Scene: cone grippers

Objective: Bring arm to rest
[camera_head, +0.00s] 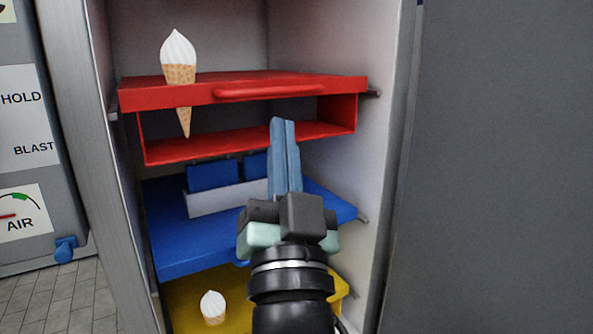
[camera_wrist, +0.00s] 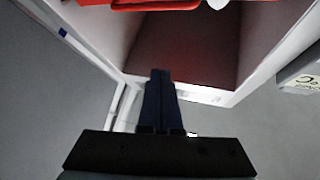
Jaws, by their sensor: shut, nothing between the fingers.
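My gripper (camera_head: 283,122) points up in front of the open cabinet, its blue fingers together with nothing between them. In the head view it overlaps the red shelf's lower part and the blue shelf; its exact depth is unclear. In the wrist view the shut dark fingers (camera_wrist: 160,75) point toward the cabinet's interior. An ice cream cone (camera_head: 178,70) stands upright through the top of the red shelf (camera_head: 270,90), its tip showing below. My gripper is to the right of and below this cone, apart from it.
A blue shelf (camera_head: 180,235) with blue and white parts sits below the red one. A yellow shelf (camera_head: 185,290) at the bottom holds another white-topped cone (camera_head: 213,307). A grey panel (camera_head: 500,170) stands right; a control panel (camera_head: 30,130) with labels stands left.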

